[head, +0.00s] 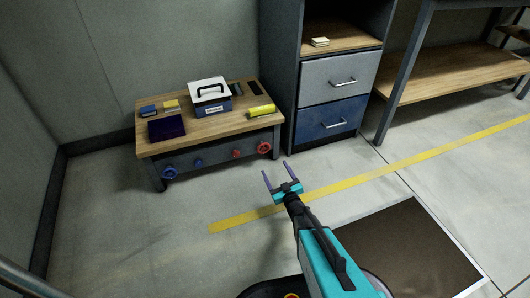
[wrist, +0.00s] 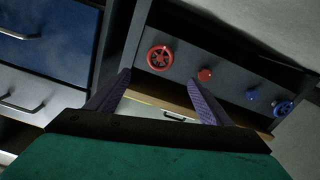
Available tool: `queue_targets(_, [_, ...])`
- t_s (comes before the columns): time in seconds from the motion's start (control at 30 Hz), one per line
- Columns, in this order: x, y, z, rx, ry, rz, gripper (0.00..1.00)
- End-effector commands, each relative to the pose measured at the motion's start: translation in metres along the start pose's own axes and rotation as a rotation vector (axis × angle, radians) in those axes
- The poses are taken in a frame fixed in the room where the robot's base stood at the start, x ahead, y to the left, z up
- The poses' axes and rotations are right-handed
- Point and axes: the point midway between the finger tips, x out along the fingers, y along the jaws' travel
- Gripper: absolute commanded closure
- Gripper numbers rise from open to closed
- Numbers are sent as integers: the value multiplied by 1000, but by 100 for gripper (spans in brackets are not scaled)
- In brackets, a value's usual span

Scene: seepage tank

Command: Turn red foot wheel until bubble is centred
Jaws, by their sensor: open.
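A red spoked wheel (head: 264,147) is on the right end of the front panel of a low wooden-topped bench (head: 215,128). It also shows in the wrist view (wrist: 159,57). A smaller solid red knob (head: 236,153) sits to its left and also shows in the wrist view (wrist: 205,75). My gripper (head: 281,174) is open and empty, in front of the bench's right end and apart from the red wheel. In the wrist view, the red wheel is beyond and between my fingertips (wrist: 158,78). A yellow bar (head: 261,111) lies on the bench top; I cannot make out any bubble.
A blue knob (head: 198,163) and a blue wheel (head: 169,173) are on the panel's left half. A lidded box (head: 211,97) and small items stand on the bench. A drawer cabinet (head: 335,85) stands close on the right. The floor before the bench is clear.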

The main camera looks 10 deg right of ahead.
Motion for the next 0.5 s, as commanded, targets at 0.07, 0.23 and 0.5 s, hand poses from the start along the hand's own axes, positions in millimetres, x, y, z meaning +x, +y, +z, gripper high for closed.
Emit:
queue_targets(0.07, [4,0,1,0,1,0,26])
queue_targets(0.23, [18,-1,2,0,1,-1,26])
queue_targets(0.5, [54,-1,3,-1,2,0,26])
